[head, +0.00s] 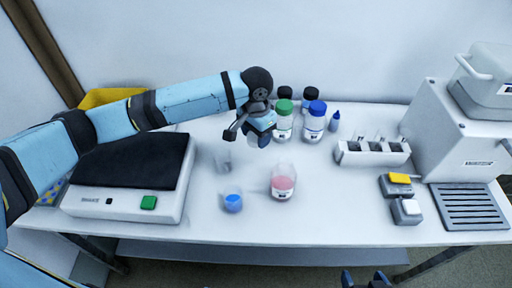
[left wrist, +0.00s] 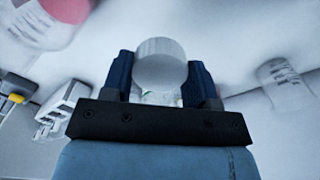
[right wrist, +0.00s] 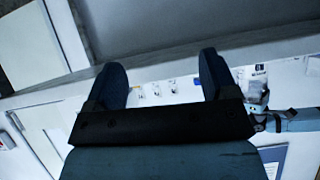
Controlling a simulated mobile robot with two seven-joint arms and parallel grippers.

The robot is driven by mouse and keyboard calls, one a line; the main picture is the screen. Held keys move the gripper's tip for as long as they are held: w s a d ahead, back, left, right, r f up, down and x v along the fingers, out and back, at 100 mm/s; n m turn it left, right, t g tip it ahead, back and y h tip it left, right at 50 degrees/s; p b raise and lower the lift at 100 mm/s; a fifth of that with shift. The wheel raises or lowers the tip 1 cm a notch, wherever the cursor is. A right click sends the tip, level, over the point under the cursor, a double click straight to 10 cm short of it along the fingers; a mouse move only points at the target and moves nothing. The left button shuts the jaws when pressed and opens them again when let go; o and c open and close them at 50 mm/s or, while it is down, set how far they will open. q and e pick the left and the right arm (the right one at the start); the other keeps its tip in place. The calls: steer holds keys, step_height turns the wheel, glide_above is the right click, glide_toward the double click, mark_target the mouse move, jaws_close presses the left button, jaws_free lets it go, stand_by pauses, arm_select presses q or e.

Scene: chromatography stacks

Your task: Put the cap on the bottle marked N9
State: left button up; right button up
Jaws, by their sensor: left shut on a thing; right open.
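My left gripper (head: 262,134) is shut on a round white cap-like thing (left wrist: 160,62) above the table. The left wrist view shows the thing between both fingers; what lies under it is mostly hidden. Several bottles stand upright behind the gripper: a green-capped bottle (head: 283,122), a blue-capped bottle (head: 315,122) and black-capped ones (head: 309,96) further back. I cannot read N9 on any label. My right gripper (head: 365,281) is at the bottom edge of the head view, away from the table things. Its fingers are apart and empty in the right wrist view (right wrist: 163,82).
A beaker of pink liquid (head: 283,184), a small beaker of blue liquid (head: 232,201) and a clear vessel (head: 222,160) stand mid-table. A black-topped device (head: 135,165) is at left. A white rack (head: 372,154) and a large machine (head: 450,125) are at right.

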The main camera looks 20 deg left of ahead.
arm_select(q)
step_height(320, 180, up, 10)
steer(key=p, duration=0.1)
arm_select(e)
steer(key=shift+r, duration=0.15)
arm_select(q)
steer(key=w+a+f+n, duration=0.1)
steer(key=a+f+n, duration=0.1)
steer(key=a+n, duration=0.3)
steer(key=a, duration=0.2)
steer(key=shift+w+a+n, duration=0.2)
steer(key=shift+a+n, duration=0.1)
steer(key=shift+n, duration=0.1)
arm_select(e)
steer(key=shift+s, duration=0.1)
steer(key=c, duration=0.7)
arm_select(q)
steer(key=shift+f, duration=0.1)
arm_select(e)
steer(key=shift+s, duration=0.1)
